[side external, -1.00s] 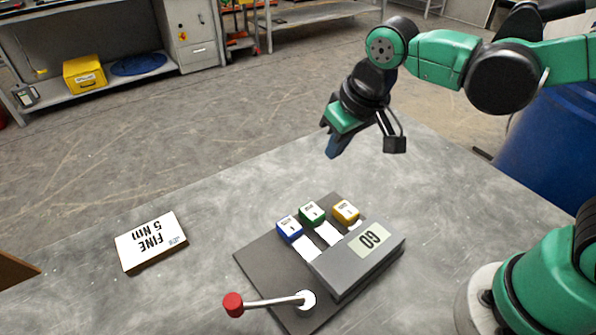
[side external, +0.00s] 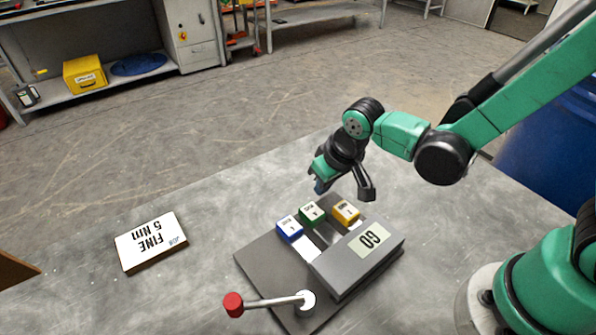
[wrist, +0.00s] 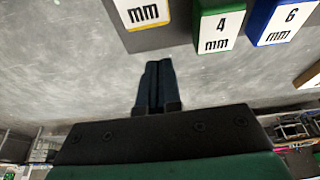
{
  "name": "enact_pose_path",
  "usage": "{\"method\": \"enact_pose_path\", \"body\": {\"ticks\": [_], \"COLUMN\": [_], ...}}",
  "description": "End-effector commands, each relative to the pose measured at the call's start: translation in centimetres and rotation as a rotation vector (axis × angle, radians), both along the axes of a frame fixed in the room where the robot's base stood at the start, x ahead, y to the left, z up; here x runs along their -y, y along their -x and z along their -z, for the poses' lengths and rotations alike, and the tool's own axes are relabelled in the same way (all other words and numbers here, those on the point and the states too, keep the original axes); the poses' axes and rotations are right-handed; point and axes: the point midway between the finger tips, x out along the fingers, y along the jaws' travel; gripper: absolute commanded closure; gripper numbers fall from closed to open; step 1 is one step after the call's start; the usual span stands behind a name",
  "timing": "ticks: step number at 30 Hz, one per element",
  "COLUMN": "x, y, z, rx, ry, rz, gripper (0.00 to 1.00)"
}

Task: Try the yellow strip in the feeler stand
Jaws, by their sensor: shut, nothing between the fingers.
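The feeler stand (side external: 262,255) is a dark grey plate with a raised grey block marked GO (side external: 357,252). Three strips with coloured heads lie in a row at the block's far side: blue (side external: 289,229), green (side external: 311,214) and yellow (side external: 345,212). In the wrist view the yellow head (wrist: 141,12), the green head (wrist: 220,24) marked 4 mm and the blue head (wrist: 281,22) marked 6 mm show at the top. My gripper (side external: 320,188) is above the table just beyond the strip heads, apart from them. Its fingers (wrist: 158,66) are together and empty in the wrist view.
A lever with a red knob (side external: 233,304) stands at the stand's near left corner. A white-topped block reading FINE 5 Nm (side external: 151,242) lies to the left on the table. The table between that block and the stand is clear.

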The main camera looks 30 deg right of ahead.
Motion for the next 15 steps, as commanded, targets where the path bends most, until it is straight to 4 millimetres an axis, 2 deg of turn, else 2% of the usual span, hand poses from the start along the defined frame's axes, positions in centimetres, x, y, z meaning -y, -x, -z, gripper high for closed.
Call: {"method": "enact_pose_path", "body": {"ticks": [6,15], "x": [0.1,0.2], "y": [2.2,2.6], "z": [0.0,0.0], "rx": [0.000,0.000], "ry": [0.000,0.000], "rz": [-0.001,0.000], "gripper": [1.00,1.00]}}
